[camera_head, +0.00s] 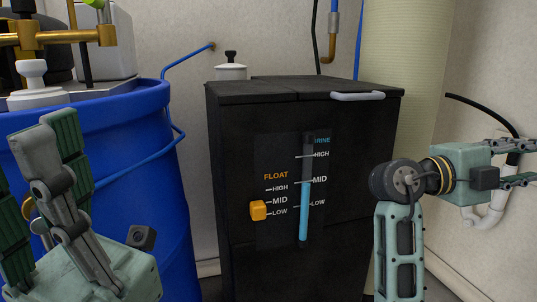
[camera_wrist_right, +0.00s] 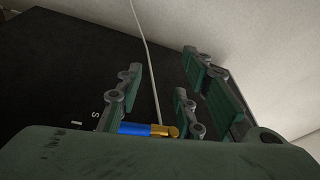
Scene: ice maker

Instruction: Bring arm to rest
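My right gripper (camera_head: 520,163) is at the right of the head view, turned to the right, away from the black ice maker (camera_head: 240,190). Its fingers are apart with nothing held. In the right wrist view its green-padded fingers (camera_wrist_right: 170,95) stand spread. My left gripper (camera_head: 38,185) is at the lower left, fingers pointing up, in front of the blue barrel (camera_head: 165,190). Its fingers look apart and empty. The ice maker's front has an orange float slider (camera_head: 258,210) near LOW and a blue brine column (camera_head: 304,210) reaching about MID.
A light column (camera_head: 410,90) stands behind the ice maker. A white pipe (camera_head: 490,218) and black hose (camera_head: 480,108) are near my right gripper. A blue-and-brass part (camera_wrist_right: 148,130) shows beyond the fingers in the wrist view. Brass piping (camera_head: 65,37) tops the barrel.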

